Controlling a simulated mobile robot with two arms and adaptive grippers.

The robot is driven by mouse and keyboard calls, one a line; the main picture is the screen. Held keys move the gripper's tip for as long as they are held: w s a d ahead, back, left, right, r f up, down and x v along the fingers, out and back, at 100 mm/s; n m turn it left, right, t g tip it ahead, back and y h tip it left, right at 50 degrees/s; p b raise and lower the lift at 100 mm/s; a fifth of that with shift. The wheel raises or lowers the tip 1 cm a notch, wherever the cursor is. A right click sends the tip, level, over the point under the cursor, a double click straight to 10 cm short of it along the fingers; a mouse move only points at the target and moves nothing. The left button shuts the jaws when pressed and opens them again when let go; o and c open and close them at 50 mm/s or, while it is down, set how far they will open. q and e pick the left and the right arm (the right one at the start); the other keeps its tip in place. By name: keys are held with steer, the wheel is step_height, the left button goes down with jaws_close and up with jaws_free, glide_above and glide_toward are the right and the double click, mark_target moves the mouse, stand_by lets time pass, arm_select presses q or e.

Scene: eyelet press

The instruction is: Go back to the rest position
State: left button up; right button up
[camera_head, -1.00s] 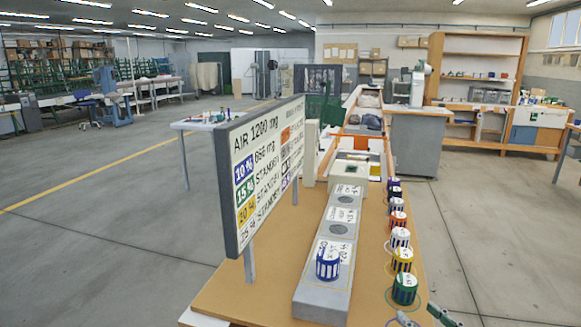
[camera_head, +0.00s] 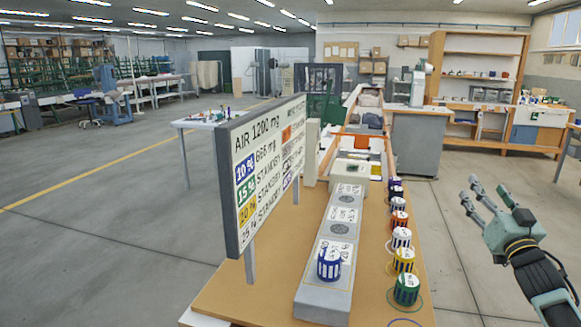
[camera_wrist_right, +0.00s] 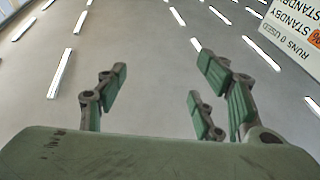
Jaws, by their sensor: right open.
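My right gripper (camera_head: 475,192) is raised in the air to the right of the wooden table, over the grey floor. Its fingers are apart and nothing is between them. In the right wrist view the open fingers (camera_wrist_right: 158,95) point up toward the ceiling lights, with a corner of the sign board at the top right. My left gripper does not show. A blue-and-white striped weight (camera_head: 329,264) stands on the near pad of the long grey device (camera_head: 322,298). A row of coloured weights stands along the table's right side, with the green one (camera_head: 406,289) nearest.
A tall sign board (camera_head: 262,165) stands on posts at the table's left side. The wooden table (camera_head: 235,290) runs away from me toward a grey cabinet (camera_head: 418,145). Wooden shelves (camera_head: 478,70) stand at the back right. The floor right of the table is clear.

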step_height(320, 180, down, 29)
steer(key=s+n+g+h, duration=0.2)
steer(key=n+g, duration=0.4)
steer(key=g, duration=0.1)
steer(key=s+a+f+g, duration=0.2)
steer(key=s+f, duration=0.3)
steer(key=f, duration=0.4)
steer(key=s+a+f+m+g+y, duration=0.15)
steer(key=s+f, duration=0.35)
steer(key=f, duration=0.5)
steer(key=s+a+f+n+g, duration=0.1)
steer(key=s+a+f, duration=0.2)
steer(key=s+f, duration=0.45)
steer(key=s+a+f+m+g+y, duration=0.1)
steer(key=s+a+f+g, duration=0.3)
steer(key=s+f, duration=0.65)
steer(key=s+a+f+g, duration=0.1)
steer(key=s+a+f, duration=0.4)
steer(key=s+f, duration=0.55)
steer(key=s+a+f+g, duration=0.1)
steer(key=s+a, duration=0.2)
steer(key=s, duration=0.5)
steer(key=s+a+f+g, duration=0.1)
steer(key=s+a+g, duration=0.1)
steer(key=s, duration=0.6)
steer(key=s+a+f+g+y+p, duration=0.1)
steer(key=s+a, duration=0.3)
steer(key=s, duration=0.5)
steer(key=shift+a+f, duration=0.35)
steer(key=shift+f, duration=0.05)
